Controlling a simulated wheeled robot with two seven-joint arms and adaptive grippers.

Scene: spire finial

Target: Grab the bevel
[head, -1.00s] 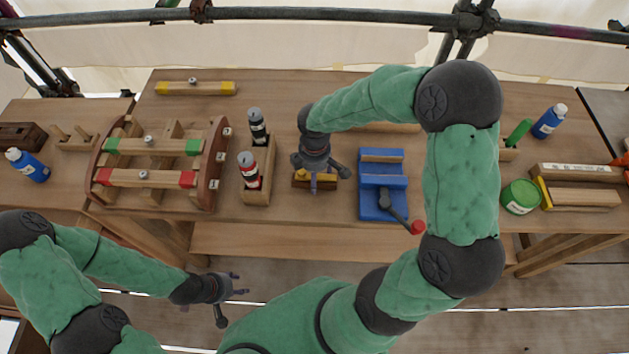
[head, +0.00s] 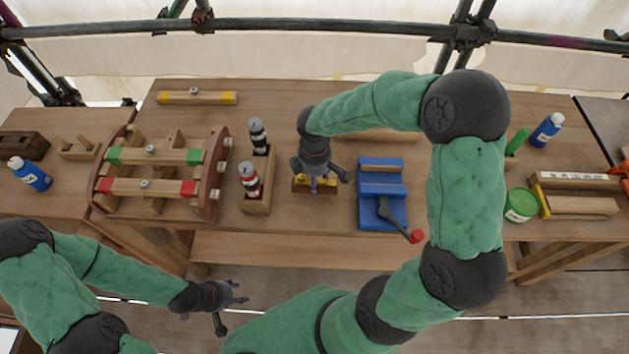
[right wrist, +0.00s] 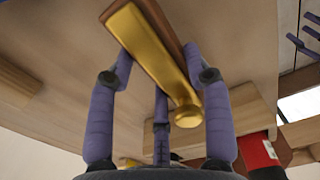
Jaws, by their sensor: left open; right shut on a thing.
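The bevel, a dark wooden stock with brass parts (head: 328,187), lies on the bench under my right gripper (head: 314,184). In the right wrist view its brass face and rounded end (right wrist: 150,45) run between the purple fingers of my right gripper (right wrist: 158,70). The right gripper is shut on the bevel, which still looks to be at bench level; I cannot tell if it is lifted. The fingers and wrist hide part of it in the head view. My left gripper (head: 231,300) is open and empty, low in front of the bench.
A wooden holder (head: 258,190) with red and black bottles stands just left of the bevel. A blue vise (head: 382,180) with a red-tipped handle is to the right. A curved wooden frame (head: 160,172) is at left. A green can (head: 521,205) stands far right.

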